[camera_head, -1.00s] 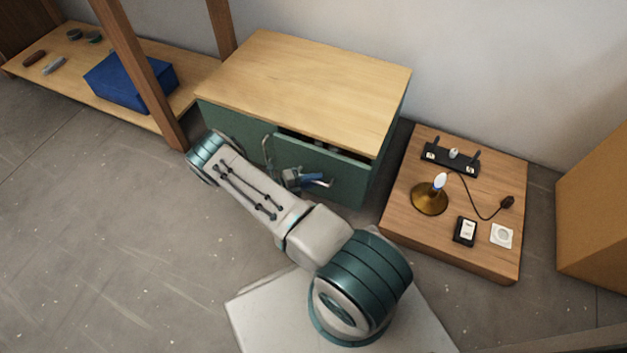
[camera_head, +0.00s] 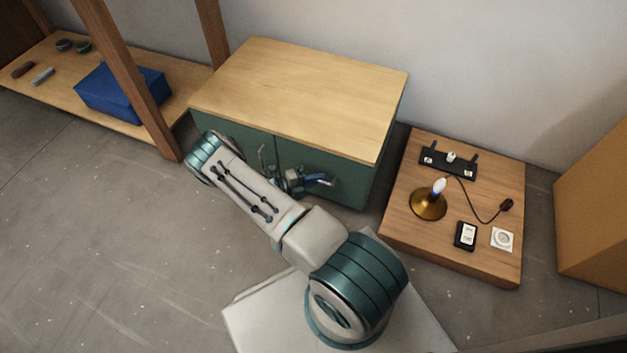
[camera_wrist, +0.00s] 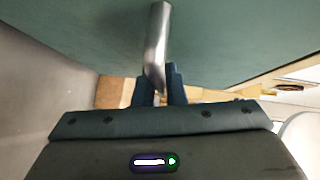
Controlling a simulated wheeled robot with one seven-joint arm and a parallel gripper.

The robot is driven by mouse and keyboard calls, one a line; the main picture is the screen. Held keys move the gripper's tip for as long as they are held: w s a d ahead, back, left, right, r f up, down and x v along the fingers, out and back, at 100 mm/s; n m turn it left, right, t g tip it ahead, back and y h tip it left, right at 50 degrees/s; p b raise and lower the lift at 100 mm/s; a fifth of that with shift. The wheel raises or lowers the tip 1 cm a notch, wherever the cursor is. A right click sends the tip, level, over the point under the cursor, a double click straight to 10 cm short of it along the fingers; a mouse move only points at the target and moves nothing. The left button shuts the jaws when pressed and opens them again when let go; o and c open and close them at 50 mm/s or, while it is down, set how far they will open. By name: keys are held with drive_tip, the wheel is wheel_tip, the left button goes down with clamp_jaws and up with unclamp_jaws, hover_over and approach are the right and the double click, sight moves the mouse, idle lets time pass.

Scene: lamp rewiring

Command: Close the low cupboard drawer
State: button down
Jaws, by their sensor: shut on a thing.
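The low cupboard (camera_head: 300,85) is green with a light wood top. Its right-hand drawer front (camera_head: 345,180) now sits flush with the body, with no gap showing under the top. My gripper (camera_head: 312,181) is at this front, partly hidden by my arm. In the wrist view my gripper's two dark fingers (camera_wrist: 161,88) are shut on the metal bar handle (camera_wrist: 158,42), which stands out from the green front (camera_wrist: 80,35). A second handle (camera_head: 262,156) shows on the left part of the cupboard, beside my arm.
A low wooden stand (camera_head: 400,210) at the right holds a brass lamp base (camera_head: 428,205), a black strip (camera_head: 449,163) and small parts. A blue box (camera_head: 122,92) lies on the shelf at the left. Open floor (camera_head: 110,240) is at the left front.

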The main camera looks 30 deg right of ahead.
drive_tip(key=c, duration=1.8)
unclamp_jaws()
drive_tip(key=shift+w+d+r, duration=0.1)
drive_tip(key=shift+w+d, duration=0.15)
drive_tip(key=shift+o, duration=0.2)
drive_tip(key=w+a+r+p, duration=0.1)
drive_tip(key=a+p, duration=0.1)
drive_tip(key=a, duration=1.2)
drive_tip(key=shift+w+r, duration=0.3)
drive_tip(key=shift+r, duration=0.05)
drive_tip(key=shift+r, duration=0.1)
wheel_tip(320, 180, up, 46)
drive_tip(key=s+a+m+g+y+p, duration=0.1)
drive_tip(key=s+m+g+y+p, duration=0.1)
drive_tip(key=m+y+p, duration=1.2)
drive_tip(key=s+a+r+m+t+p, duration=0.1)
drive_tip(key=s+r+m+t+p, duration=0.1)
drive_tip(key=s+r+m+p, duration=0.4)
drive_tip(key=s+r+m+t+y+p, duration=0.1)
drive_tip(key=s+r+m+p, duration=0.5)
drive_tip(key=r, duration=1)
drive_tip(key=s+a+r+m+t+y+p, duration=0.1)
drive_tip(key=s+r+m+t+p, duration=0.3)
drive_tip(key=s+r+m+p, duration=0.2)
wheel_tip(320, 180, up, 6)
drive_tip(key=m+p, duration=0.2)
drive_tip(key=m, duration=0.2)
drive_tip(key=shift+s+a, duration=0.3)
drive_tip(key=shift+a, duration=0.05)
